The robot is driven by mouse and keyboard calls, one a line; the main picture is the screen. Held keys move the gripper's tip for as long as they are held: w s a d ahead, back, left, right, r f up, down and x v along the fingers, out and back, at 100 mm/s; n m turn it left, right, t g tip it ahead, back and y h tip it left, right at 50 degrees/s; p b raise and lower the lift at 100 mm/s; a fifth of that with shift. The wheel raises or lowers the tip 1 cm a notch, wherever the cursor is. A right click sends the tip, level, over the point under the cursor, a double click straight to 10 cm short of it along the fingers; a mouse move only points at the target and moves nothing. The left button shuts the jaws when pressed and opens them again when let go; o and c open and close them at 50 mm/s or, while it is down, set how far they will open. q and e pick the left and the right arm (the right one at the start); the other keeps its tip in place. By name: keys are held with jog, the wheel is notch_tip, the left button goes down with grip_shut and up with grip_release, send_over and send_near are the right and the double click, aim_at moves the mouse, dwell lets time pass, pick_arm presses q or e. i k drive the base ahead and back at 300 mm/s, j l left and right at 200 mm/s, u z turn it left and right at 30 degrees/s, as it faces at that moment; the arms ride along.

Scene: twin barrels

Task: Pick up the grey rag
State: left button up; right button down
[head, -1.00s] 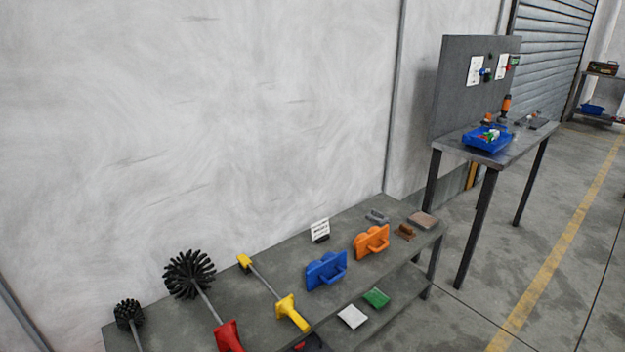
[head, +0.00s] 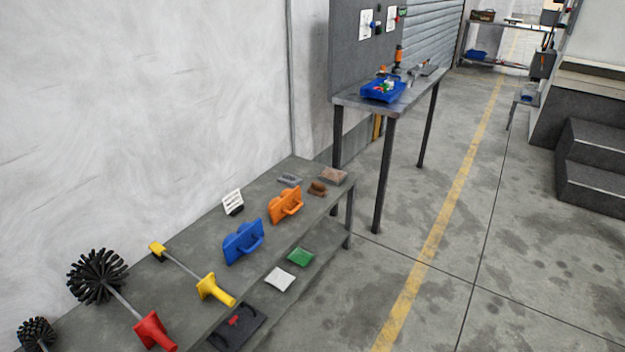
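No cloth that I can clearly name as the grey rag shows. A small grey item (head: 289,179) lies near the far end of the bench's top shelf; it is too small to tell what it is. A pale, whitish pad (head: 280,279) lies on the lower shelf, beside a green pad (head: 301,257). Neither of my grippers is in view.
The grey bench (head: 185,236) holds brushes with red (head: 155,333) and yellow (head: 215,290) handles, and blue (head: 243,242) and orange (head: 286,205) handled blocks. A taller table (head: 345,102) bears a blue tray (head: 383,94). Open floor (head: 400,270) lies right; dark steps (head: 590,165) stand far right.

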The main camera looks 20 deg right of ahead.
aim_at(287, 178)
jog(key=z, duration=2.9)
jog(key=u, duration=3.5)
jog(key=i+l+u, duration=0.15)
jog(key=l+u, duration=0.25)
jog(key=l, duration=0.15)
jog(key=l+u, duration=0.4)
jog(key=l, duration=0.2)
jog(key=l+u, duration=0.4)
jog(key=l, duration=0.2)
jog(key=l+u, duration=0.4)
jog(key=l, duration=0.2)
jog(key=k, duration=0.05)
